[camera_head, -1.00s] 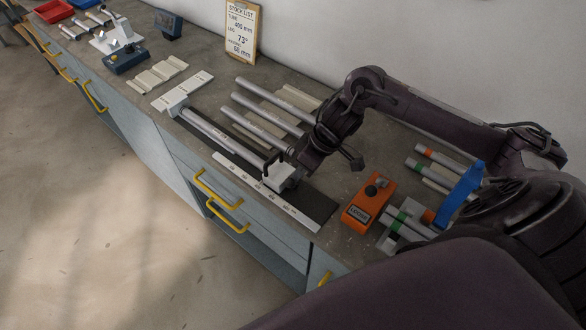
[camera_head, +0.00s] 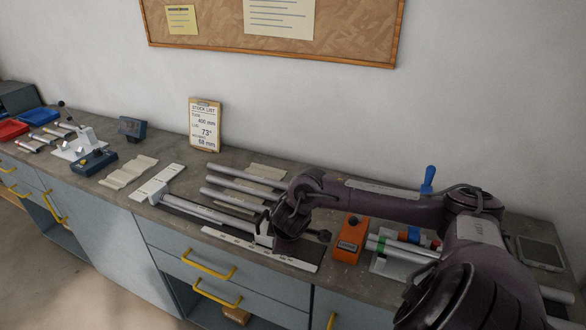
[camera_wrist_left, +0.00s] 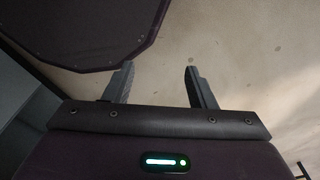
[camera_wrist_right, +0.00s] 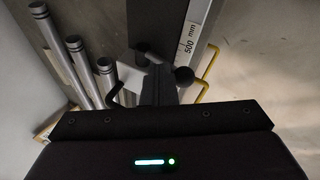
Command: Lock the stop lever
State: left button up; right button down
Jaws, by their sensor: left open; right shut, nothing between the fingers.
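The measuring jig lies along the bench front, with a metal tube (camera_head: 205,211) in it and a white scale strip (camera_head: 228,238) before it. Its pale stop block (camera_head: 264,231) is at the right end, partly hidden by my right gripper (camera_head: 283,248). In the right wrist view my right gripper (camera_wrist_right: 160,72) is shut and empty, close over the pale block (camera_wrist_right: 129,78). A dark round knob (camera_wrist_right: 184,76), apparently the stop lever's, is beside the fingertips; I cannot tell contact or whether the lever is locked. My left gripper (camera_wrist_left: 160,78) is open and empty over the floor.
Several loose tubes (camera_head: 232,187) lie behind the jig. An orange box (camera_head: 350,239) and a blue-handled device (camera_head: 428,180) stand to the right. A stock list clipboard (camera_head: 205,124) leans at the wall. Yellow drawer handles (camera_head: 208,265) project from the bench front.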

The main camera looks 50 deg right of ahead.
pick_arm(q)
jog(key=shift+s+a+f, duration=0.1)
jog(key=shift+s+a, duration=0.05)
jog(key=shift+a, duration=0.35)
jog(key=shift+s+a, duration=0.15)
jog(key=shift+a, duration=0.3)
jog(key=shift+d, duration=0.1)
